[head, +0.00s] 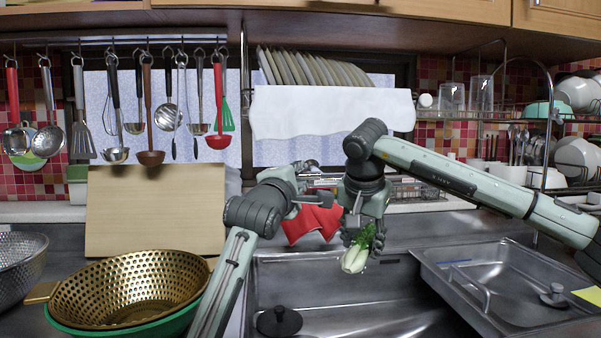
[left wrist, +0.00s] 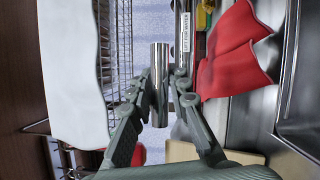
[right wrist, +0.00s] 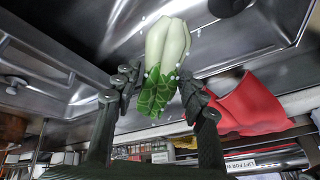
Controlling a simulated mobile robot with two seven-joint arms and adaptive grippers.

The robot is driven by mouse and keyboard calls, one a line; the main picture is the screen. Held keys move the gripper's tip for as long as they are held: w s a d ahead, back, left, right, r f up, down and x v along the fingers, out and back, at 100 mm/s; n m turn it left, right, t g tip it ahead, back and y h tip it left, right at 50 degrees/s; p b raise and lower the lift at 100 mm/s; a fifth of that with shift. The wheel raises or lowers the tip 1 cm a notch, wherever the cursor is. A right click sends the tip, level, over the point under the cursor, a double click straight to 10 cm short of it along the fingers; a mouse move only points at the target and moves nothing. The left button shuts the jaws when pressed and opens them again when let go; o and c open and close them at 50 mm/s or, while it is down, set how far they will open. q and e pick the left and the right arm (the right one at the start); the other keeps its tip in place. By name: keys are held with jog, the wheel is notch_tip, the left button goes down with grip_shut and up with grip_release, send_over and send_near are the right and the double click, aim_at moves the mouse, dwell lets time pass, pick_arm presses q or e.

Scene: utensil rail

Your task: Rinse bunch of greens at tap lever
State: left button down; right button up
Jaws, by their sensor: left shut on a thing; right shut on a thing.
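The bunch of greens (head: 355,258), with pale stalks and green leaves, hangs over the sink basin in the head view. My right gripper (head: 364,238) is shut on its leafy part; the stalks (right wrist: 167,45) stick out beyond the fingers in the right wrist view, with small pale drops around the leaves. My left gripper (head: 318,188) is at the tap behind the sink. In the left wrist view its fingers are shut on the metal tap lever (left wrist: 160,85), beside a part labelled "lift for water" (left wrist: 186,35). The spout is largely hidden by my arms.
A red cloth (head: 312,224) hangs at the sink's back edge. A gold colander (head: 130,285) and cutting board (head: 155,210) stand left. A steel tray (head: 500,275) covers the sink's right side. Utensils hang from the rail (head: 120,40).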

pick_arm(q)
jog(key=c, duration=1.4)
grip_release()
jog(key=shift+d, duration=0.1)
jog(key=v, duration=1.2)
jog(key=shift+r, duration=0.15)
